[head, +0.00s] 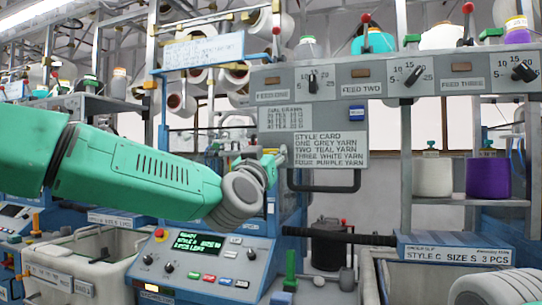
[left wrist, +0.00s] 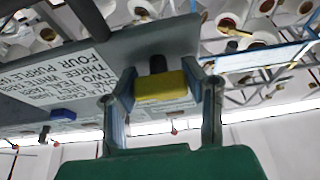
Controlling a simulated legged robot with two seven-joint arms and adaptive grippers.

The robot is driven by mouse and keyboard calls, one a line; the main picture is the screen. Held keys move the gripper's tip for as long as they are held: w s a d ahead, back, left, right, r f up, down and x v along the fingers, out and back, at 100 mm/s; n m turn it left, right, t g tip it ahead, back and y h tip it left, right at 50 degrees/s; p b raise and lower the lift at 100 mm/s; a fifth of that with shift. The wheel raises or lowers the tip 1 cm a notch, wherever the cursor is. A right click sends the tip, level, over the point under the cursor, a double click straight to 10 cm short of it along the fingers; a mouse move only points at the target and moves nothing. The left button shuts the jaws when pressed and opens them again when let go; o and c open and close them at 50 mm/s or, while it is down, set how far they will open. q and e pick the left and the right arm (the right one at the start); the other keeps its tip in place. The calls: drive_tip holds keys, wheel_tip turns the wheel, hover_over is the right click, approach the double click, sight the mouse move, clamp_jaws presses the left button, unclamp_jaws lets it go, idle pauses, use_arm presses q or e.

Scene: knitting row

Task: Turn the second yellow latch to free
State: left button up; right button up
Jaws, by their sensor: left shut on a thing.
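The yellow latch (left wrist: 161,86) is a small block on a short black stem (left wrist: 157,64) at the edge of the grey card panel (left wrist: 100,62) in the left wrist view. My left gripper (left wrist: 164,82) has one finger on each side of it and is shut on it. In the head view my left gripper (head: 271,160) is at the left edge of the panel's style card (head: 320,162), and the latch is mostly hidden there. I cannot tell which latch in the row this is. My right gripper is not in view.
A black handle (head: 323,187) hangs under the style card. A grey rail with black feed knobs (head: 408,77) runs above. The blue control box (head: 205,262) is below my left arm. White and purple yarn cones (head: 488,178) stand on the right shelf.

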use_arm(q)
drive_tip(key=shift+s+d+f+n, duration=0.1)
drive_tip(key=shift+d+n, duration=0.05)
drive_tip(key=shift+n, duration=0.25)
drive_tip(key=n+y, duration=0.3)
drive_tip(key=n, duration=0.2)
drive_tip(key=shift+y+p, duration=0.3)
drive_tip(key=shift+p, duration=0.05)
drive_tip(key=n+y, duration=0.1)
drive_tip(key=n, duration=0.2)
drive_tip(key=n+y+p, duration=0.1)
drive_tip(key=n, duration=0.2)
drive_tip(key=shift+f+n+y, duration=0.1)
drive_tip(key=shift+n+y, duration=0.2)
drive_tip(key=n+g+y+p, duration=0.1)
drive_tip(key=n, duration=0.2)
drive_tip(key=n+g+p, duration=0.1)
drive_tip(key=n, duration=0.2)
drive_tip(key=shift+y, duration=0.4)
drive_tip(key=shift+f+n+g+p, duration=0.2)
drive_tip(key=shift+n+g+p, duration=0.6)
drive_tip(key=shift+n, duration=1.1)
drive_tip(key=shift+y, duration=0.3)
drive_tip(key=o, duration=1.2)
drive_tip(key=shift+a+r, duration=0.1)
drive_tip(key=shift+a, duration=0.15)
drive_tip(key=shift+s+a+r, duration=0.15)
drive_tip(key=shift+a, duration=0.05)
